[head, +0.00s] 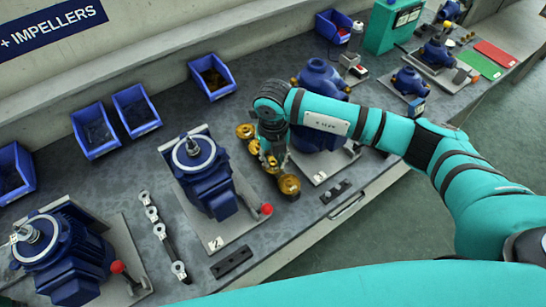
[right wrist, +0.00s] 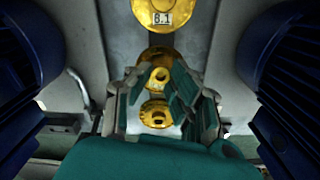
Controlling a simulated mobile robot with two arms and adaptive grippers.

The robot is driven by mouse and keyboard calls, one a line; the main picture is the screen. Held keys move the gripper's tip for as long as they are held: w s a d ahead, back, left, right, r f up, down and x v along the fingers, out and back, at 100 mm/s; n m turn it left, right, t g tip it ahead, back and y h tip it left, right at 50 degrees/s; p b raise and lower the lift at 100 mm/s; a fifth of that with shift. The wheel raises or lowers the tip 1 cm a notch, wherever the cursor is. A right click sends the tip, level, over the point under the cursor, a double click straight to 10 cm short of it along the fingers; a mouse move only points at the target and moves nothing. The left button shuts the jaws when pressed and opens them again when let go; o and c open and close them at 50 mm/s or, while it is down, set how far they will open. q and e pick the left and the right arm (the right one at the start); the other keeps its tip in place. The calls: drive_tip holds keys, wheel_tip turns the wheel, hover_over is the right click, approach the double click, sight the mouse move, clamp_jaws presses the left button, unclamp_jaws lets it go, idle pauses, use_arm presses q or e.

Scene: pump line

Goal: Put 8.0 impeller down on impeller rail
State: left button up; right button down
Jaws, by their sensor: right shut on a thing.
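My right gripper (head: 271,157) reaches down between two blue machines and is shut on a gold impeller. In the right wrist view the held impeller (right wrist: 158,77) shows between the fingertips (right wrist: 157,90); I can read no number on it. A gold impeller marked 8.1 (right wrist: 160,14) lies beyond it, another is partly hidden behind the held one, and a further one (right wrist: 156,114) shows below. In the head view the gold impellers (head: 245,131) form a row, with one (head: 289,185) at its near end. The impeller rail under them is mostly hidden; I cannot tell whether the held impeller touches it. My left gripper is out of view.
A blue motor (head: 206,178) on a plate with a red knob stands left of the row. A blue pump (head: 318,135) stands close on the right. A bar with several silver rings (head: 160,231) lies further left. Blue bins (head: 212,77) line the back.

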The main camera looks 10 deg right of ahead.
drive_tip(key=c, duration=1.1)
unclamp_jaws()
wheel_tip(320, 180, up, 9)
drive_tip(key=p, duration=0.6)
drive_tip(key=shift+s+f, duration=0.1)
